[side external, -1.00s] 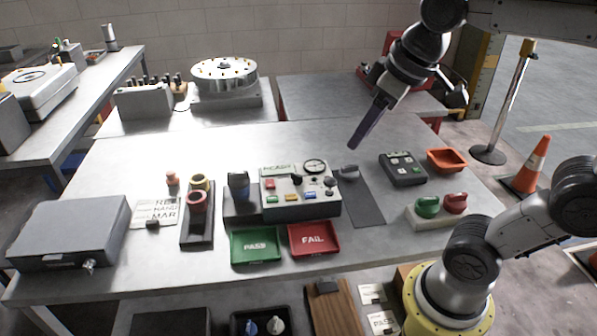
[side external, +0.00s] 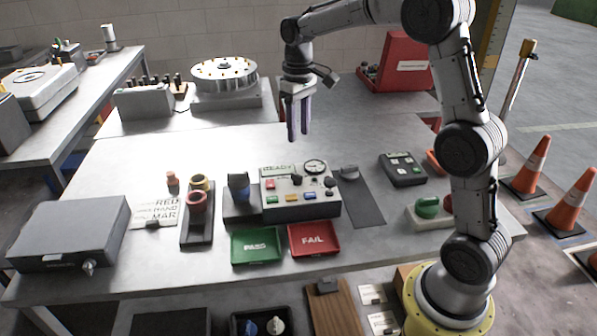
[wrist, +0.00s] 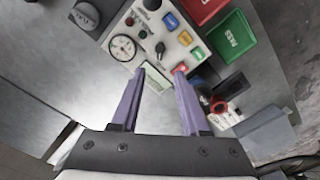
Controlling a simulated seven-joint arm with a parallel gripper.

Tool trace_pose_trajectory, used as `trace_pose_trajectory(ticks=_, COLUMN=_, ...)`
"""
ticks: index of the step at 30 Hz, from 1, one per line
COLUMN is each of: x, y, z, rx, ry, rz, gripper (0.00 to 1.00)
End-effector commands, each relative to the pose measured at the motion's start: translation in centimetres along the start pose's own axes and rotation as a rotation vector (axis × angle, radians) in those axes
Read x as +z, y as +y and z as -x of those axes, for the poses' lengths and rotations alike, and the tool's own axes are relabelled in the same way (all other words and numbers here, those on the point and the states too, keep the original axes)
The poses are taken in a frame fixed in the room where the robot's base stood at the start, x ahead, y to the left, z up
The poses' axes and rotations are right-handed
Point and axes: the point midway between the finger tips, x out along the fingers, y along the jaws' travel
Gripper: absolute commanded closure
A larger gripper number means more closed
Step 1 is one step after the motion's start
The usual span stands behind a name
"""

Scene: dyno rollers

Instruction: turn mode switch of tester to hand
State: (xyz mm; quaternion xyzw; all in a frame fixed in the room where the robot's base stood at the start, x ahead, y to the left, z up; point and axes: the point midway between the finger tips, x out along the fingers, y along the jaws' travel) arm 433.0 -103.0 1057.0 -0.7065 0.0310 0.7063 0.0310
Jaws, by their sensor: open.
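The tester (side external: 298,209) is a pale box on the table with a READY display, a round gauge, coloured buttons and black knobs. Its middle black knob (side external: 297,180) looks like the mode switch; it also shows in the wrist view (wrist: 160,48). I cannot read its setting. My gripper (side external: 298,139) points down, open and empty, above the table near the tester's back edge. In the wrist view my gripper's two purple fingers (wrist: 160,74) are spread apart, with the display (wrist: 155,80) and the red button (wrist: 180,70) near the tips. Nothing touches the fingers.
A green PASS tray (side external: 255,247) and a red FAIL tray (side external: 314,239) lie in front of the tester. A dark blue-topped part (side external: 238,186) stands left of it, and a grey mat (side external: 362,203) lies right. A dark button box (side external: 402,169) sits farther right.

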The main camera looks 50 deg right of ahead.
Motion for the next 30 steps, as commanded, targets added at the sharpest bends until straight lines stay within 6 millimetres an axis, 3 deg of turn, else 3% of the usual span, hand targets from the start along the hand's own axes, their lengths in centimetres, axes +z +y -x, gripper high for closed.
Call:
trace_pose_trajectory(ticks=18, x=0.1, y=-0.1, z=-10.9, rx=-0.001, ry=-0.004, rz=0.001, gripper=0.55)
trace_pose_trajectory(ticks=24, x=0.1, y=-0.1, z=-12.7, rx=0.0, ry=-0.002, rz=0.001, gripper=0.55)
trace_pose_trajectory(ticks=30, x=0.1, y=-0.1, z=-13.0, rx=0.0, ry=-0.001, rz=0.001, gripper=0.55)
